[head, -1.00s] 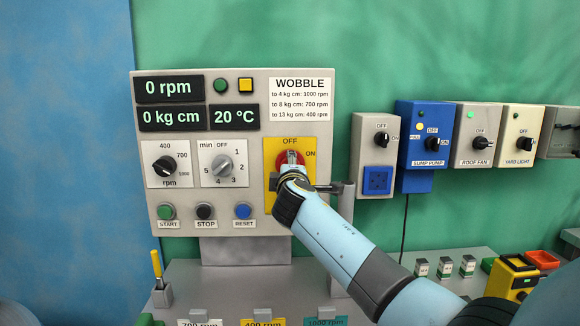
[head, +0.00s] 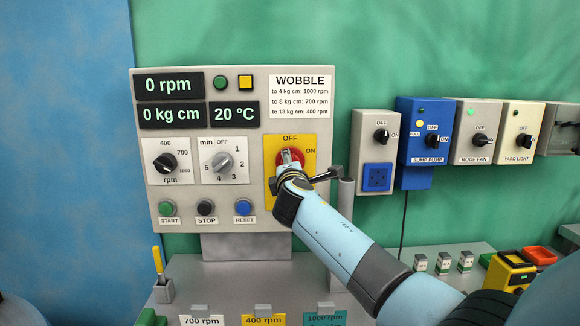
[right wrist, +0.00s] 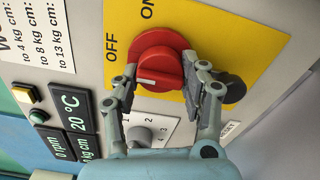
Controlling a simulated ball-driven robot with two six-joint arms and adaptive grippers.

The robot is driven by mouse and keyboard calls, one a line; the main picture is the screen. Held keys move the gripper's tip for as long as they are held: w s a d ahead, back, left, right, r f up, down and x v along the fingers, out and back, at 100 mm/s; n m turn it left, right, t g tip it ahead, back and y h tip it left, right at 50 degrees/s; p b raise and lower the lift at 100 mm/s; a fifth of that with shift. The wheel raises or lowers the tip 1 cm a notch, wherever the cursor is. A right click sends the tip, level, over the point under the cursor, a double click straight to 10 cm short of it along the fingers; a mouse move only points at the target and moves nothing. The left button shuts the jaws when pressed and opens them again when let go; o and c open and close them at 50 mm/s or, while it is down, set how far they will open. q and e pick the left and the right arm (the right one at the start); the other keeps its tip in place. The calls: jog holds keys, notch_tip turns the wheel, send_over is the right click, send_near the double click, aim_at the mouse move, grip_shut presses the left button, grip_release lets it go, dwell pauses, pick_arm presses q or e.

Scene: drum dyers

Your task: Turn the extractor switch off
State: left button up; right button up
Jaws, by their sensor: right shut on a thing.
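The extractor switch is a red rotary knob (head: 291,156) on a yellow plate (head: 269,160) marked OFF at the top and ON at the upper right. In the right wrist view the red knob (right wrist: 165,58) has a raised grip bar with a white mark, which points to the OFF side. My right gripper (right wrist: 168,88) is shut on the grip bar, one finger on each side. In the head view my right gripper (head: 290,178) hides the lower part of the knob. My left gripper is not in view.
The grey control panel (head: 160,240) carries displays, two dials and START, STOP and RESET buttons. A grey post (head: 346,200) stands close to the right of my gripper. More wall switches, including a blue sump pump box (head: 409,110), are farther right.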

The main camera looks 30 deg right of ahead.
jog(key=shift+f, duration=0.1)
jog(key=o, duration=1.2)
jog(key=v, duration=1.2)
